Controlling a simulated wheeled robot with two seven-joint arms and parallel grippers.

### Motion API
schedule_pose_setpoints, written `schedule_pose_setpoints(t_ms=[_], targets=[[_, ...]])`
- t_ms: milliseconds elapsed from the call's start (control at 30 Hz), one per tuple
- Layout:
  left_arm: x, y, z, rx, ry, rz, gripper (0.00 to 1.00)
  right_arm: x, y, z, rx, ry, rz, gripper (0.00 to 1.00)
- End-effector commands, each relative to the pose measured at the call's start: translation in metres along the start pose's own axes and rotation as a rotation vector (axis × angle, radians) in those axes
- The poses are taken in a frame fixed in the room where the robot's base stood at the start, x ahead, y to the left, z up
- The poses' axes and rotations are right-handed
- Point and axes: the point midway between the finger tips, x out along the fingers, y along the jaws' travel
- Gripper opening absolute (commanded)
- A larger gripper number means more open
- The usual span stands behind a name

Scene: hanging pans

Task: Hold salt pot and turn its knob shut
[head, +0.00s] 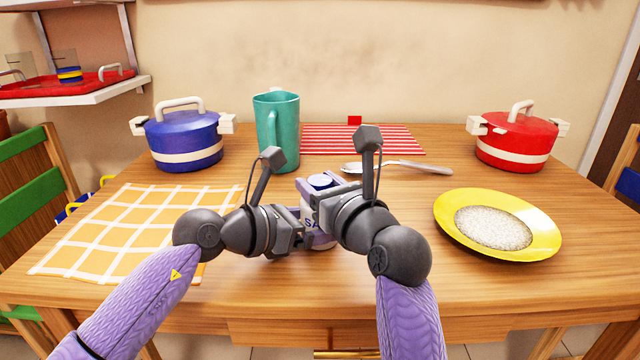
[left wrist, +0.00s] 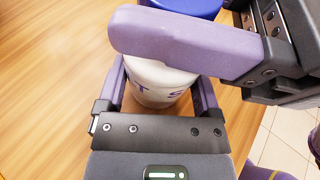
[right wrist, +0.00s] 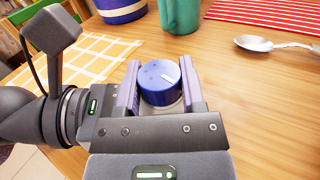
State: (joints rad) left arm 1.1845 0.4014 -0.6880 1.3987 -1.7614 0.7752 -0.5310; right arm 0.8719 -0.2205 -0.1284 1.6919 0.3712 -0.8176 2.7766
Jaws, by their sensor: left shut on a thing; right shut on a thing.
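The salt pot (head: 316,236) stands upright near the table's front middle, white with dark blue letters and a blue knob (head: 320,181) on top. My left gripper (left wrist: 162,88) is shut on the pot's white body, one finger on each side. My right gripper (right wrist: 160,76) is shut on the blue knob, which shows a white line and small dots on its top. In the left wrist view, a purple finger of my right gripper crosses in front of the pot's upper part. Both grippers hide much of the pot in the head view.
A yellow plate of white grains (head: 545,238) is at right, an orange checked cloth (head: 120,230) at left. Blue (head: 184,142) and red (head: 515,140) lidded pans stand farther back.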

Motion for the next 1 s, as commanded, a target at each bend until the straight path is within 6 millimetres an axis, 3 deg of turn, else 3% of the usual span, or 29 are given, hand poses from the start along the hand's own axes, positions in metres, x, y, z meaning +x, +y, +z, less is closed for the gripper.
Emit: schedule_pose_setpoints(t_ms=[400,1000], targets=[[0.0007,-0.0014,-0.0002,0.002,0.001,-0.004,0.22,0.0002,-0.0003,-0.0023,0.001,0.012,-0.205,0.0],[0.0006,-0.0014,0.0001,0.001,0.0,-0.004,0.22,-0.0002,-0.001,-0.0022,-0.002,0.009,-0.247,0.0]])
